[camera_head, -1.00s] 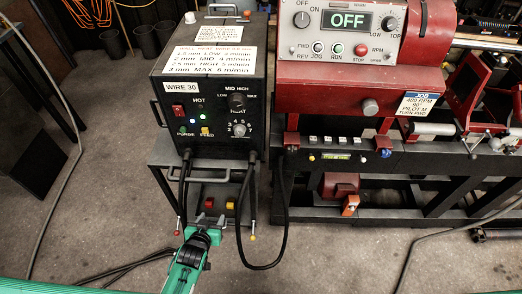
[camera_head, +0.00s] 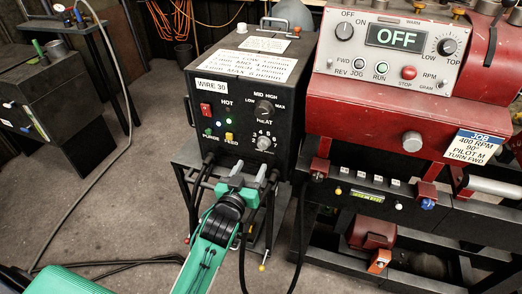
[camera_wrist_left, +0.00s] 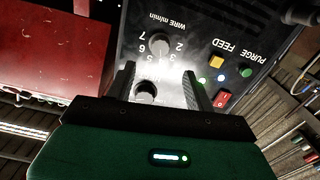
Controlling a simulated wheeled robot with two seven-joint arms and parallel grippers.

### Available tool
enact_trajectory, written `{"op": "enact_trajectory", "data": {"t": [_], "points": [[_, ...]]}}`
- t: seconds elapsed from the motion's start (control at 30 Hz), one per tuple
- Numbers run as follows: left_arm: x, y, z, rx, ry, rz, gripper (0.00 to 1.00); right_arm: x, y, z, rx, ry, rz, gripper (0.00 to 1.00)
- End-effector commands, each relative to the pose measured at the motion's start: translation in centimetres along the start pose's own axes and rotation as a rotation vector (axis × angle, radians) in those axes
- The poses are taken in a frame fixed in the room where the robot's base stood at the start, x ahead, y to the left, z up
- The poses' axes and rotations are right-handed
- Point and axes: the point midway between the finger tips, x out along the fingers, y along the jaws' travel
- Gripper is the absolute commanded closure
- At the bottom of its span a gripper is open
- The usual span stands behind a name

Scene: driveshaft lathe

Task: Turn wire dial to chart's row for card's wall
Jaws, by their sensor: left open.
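The wire dial (camera_head: 264,143) is a small grey knob ringed by numbers, low on the front of a black welder box (camera_head: 284,110). In the left wrist view the panel is upside down and the dial (camera_wrist_left: 159,43) sits under the "WIRE m/min" lettering. Its pointer is too small to read. The chart (camera_head: 245,65) lies on the box top, with rows of mm and m/min. A white card (camera_head: 266,45) behind it is too small to read. My left gripper (camera_head: 249,172) is open, just below the dial in the head view, apart from it. My right gripper is not in view.
The heat knob (camera_head: 264,107) sits above the dial; red switch (camera_head: 206,110), green lamp (camera_head: 229,121) and yellow feed button (camera_head: 229,136) are to its left. Cables hang below the panel. The red lathe (camera_head: 400,110) stands close on the right.

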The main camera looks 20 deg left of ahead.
Motion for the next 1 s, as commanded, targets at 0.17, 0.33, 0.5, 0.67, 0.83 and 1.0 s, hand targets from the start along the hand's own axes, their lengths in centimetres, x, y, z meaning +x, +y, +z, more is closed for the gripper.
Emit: {"op": "enact_trajectory", "data": {"t": [0.17, 0.33, 0.5, 0.67, 0.83, 1.0], "points": [[3.3, 0.0, -0.1, 0.001, 0.001, 0.000, 0.46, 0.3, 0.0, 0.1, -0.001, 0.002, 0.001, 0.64], [6.1, 0.0, 0.0, 0.001, 0.000, 0.001, 0.46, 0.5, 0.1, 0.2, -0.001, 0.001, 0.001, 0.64], [7.9, 0.0, 0.0, 0.001, -0.001, 0.001, 0.46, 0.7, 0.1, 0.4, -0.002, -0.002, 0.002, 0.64], [8.6, 0.0, 0.0, 0.000, -0.001, 0.001, 0.46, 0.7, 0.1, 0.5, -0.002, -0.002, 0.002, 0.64], [8.7, 0.0, 0.1, 0.000, -0.001, 0.001, 0.46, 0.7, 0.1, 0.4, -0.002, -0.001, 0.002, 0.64], [8.7, 0.0, 0.1, 0.000, -0.001, 0.001, 0.60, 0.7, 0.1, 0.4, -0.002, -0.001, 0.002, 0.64]]}}
